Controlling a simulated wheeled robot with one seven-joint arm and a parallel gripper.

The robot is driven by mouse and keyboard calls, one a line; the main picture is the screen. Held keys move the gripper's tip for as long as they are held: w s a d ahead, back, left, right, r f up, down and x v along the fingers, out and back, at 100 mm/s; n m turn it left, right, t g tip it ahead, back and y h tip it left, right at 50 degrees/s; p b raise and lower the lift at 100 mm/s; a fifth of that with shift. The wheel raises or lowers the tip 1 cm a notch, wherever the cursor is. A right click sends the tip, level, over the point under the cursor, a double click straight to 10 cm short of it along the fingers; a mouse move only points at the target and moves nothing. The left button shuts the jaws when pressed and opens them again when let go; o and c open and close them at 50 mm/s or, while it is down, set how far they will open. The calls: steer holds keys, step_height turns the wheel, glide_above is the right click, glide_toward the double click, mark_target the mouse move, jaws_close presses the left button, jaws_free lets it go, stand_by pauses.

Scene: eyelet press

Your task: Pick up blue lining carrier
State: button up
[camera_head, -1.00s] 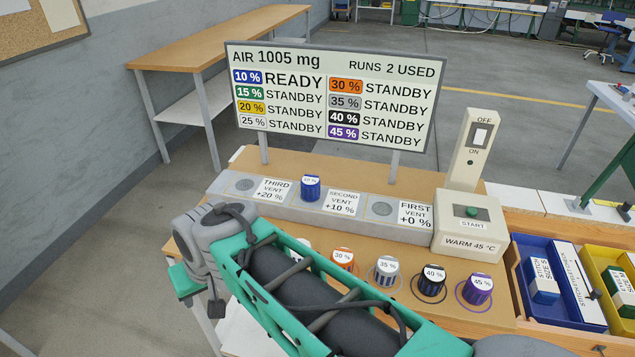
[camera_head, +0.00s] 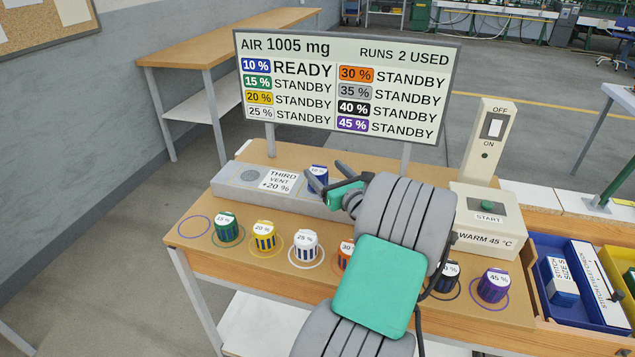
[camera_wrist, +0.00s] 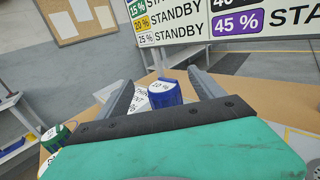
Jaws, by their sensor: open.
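The blue lining carrier (camera_head: 319,176), a small round cap with a white "10 %" top, stands upright on the grey vent block (camera_head: 228,183), just right of the "THIRD VENT +20 %" label. It also shows in the wrist view (camera_wrist: 164,93), between and beyond my two fingers. My gripper (camera_head: 325,178) is open, with its fingers close to the carrier at its right side. In the wrist view my gripper (camera_wrist: 163,88) has nothing between the fingertips that is held. The carrier's lower right part is partly hidden by a finger in the head view.
Green (camera_head: 227,227), yellow (camera_head: 263,236), white (camera_head: 304,246), orange (camera_head: 346,255) and purple (camera_head: 492,286) carriers line the table front, near my arm. The display board (camera_head: 345,85) stands behind the block. The start box (camera_head: 487,220) is at right.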

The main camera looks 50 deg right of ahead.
mark_target(314, 166)
step_height(314, 166, down, 4)
steer(key=shift+w+r, duration=0.1)
steer(key=shift+r, duration=0.05)
steer(key=x, duration=0.7)
steer(key=shift+w+r+p, duration=0.15)
steer(key=shift+p, duration=0.15)
steer(key=shift+c, duration=0.5)
steer(key=c, duration=1.6)
